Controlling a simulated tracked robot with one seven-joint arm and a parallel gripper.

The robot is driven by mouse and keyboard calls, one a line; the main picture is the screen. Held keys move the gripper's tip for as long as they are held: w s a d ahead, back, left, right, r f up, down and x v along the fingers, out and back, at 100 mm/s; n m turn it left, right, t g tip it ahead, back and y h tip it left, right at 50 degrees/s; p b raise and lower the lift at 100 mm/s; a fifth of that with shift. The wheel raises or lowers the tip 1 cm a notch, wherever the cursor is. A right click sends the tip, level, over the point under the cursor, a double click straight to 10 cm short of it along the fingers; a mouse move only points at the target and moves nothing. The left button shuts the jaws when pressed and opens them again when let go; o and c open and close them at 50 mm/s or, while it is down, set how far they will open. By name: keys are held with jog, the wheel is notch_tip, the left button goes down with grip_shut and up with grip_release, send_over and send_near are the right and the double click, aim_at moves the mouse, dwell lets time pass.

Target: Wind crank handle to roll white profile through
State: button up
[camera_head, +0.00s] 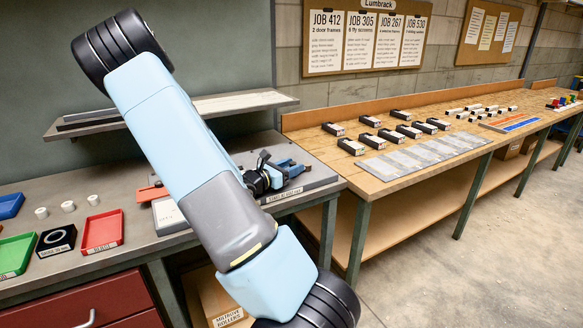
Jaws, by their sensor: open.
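My light blue and grey arm crosses the middle of the view and hides part of the bench behind it. A small black and blue mechanism (287,169) sits on a grey plate (318,178) at the right end of the grey bench, close beside my arm in the picture. Its left side is hidden, and I cannot tell a crank handle apart on it. A long white strip (240,103) lies on the shelf above; I cannot tell whether it is the white profile.
The grey bench (130,237) holds a green tray (17,254), a red tray (103,231), a black block (56,240) and small white rings. A wooden bench (395,182) at right carries several black boxes and grey sheets. The floor at right is clear.

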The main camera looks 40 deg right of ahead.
jog(key=shift+d, duration=0.4)
grip_shut()
jog(key=shift+a, duration=0.1)
dwell(0.3)
